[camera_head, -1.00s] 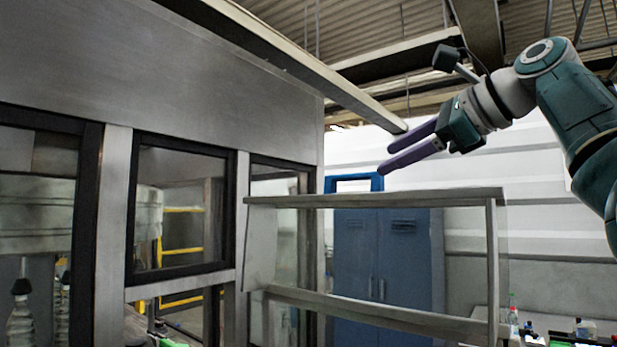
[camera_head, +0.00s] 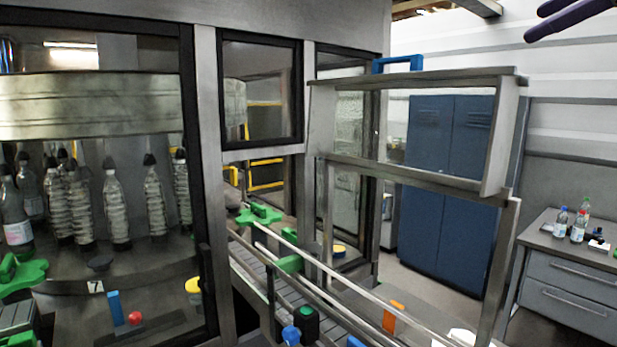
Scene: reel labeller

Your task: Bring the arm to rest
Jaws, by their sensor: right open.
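My right gripper (camera_head: 568,17) is at the top right corner of the head view. Its two dark purple fingers point left and stand apart with nothing between them. The rest of its hand and arm is cut off by the picture edge. It is up in front of the white wall, to the right of the blue handle (camera_head: 398,63) on the raised guard frame (camera_head: 420,78). My left gripper is not in view.
The labeller's windowed housing (camera_head: 207,150) fills the left, with several bottles (camera_head: 117,205) inside. A conveyor (camera_head: 262,275) runs below the guard frame. A blue locker (camera_head: 447,190) stands behind. A grey drawer bench (camera_head: 572,275) with bottles stands at the right.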

